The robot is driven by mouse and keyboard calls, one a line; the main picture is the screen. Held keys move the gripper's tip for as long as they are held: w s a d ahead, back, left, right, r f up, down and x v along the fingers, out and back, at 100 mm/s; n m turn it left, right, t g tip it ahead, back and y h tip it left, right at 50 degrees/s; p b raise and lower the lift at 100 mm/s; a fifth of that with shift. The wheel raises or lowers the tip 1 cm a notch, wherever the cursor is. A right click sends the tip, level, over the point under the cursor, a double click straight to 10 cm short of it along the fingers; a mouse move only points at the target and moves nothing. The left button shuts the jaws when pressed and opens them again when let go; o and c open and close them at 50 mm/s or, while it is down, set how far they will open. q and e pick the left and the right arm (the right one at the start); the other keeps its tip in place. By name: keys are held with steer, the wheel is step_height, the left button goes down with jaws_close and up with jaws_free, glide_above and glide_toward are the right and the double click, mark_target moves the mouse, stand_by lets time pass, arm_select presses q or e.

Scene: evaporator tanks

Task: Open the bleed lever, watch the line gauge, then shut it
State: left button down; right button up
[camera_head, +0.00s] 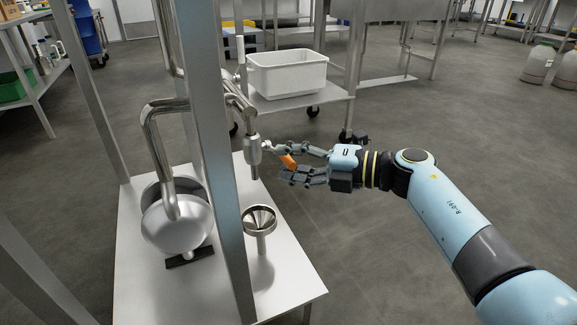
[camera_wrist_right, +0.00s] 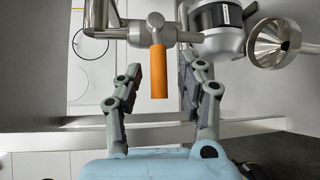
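The bleed lever (camera_head: 288,161) has an orange grip and sticks out from the metal pipe valve (camera_head: 253,152) towards my right gripper. In the right wrist view the orange lever (camera_wrist_right: 159,72) stands between the two fingers, with a gap on each side. My right gripper (camera_head: 284,162) is open around the lever and does not appear to touch it; it also shows in the right wrist view (camera_wrist_right: 160,80). My left gripper is not in view. I cannot make out a line gauge with a readable dial in either view.
A steel funnel (camera_head: 259,218) stands below the valve on the white table (camera_head: 285,285). A rounded metal vessel (camera_head: 177,226) is to its left. A steel post (camera_head: 214,150) rises in front. A white tub (camera_head: 287,74) sits on a cart behind.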

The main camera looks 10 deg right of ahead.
steer(key=shift+w+a, duration=0.1)
steer(key=shift+a, duration=0.1)
jaws_close()
stand_by(0.4)
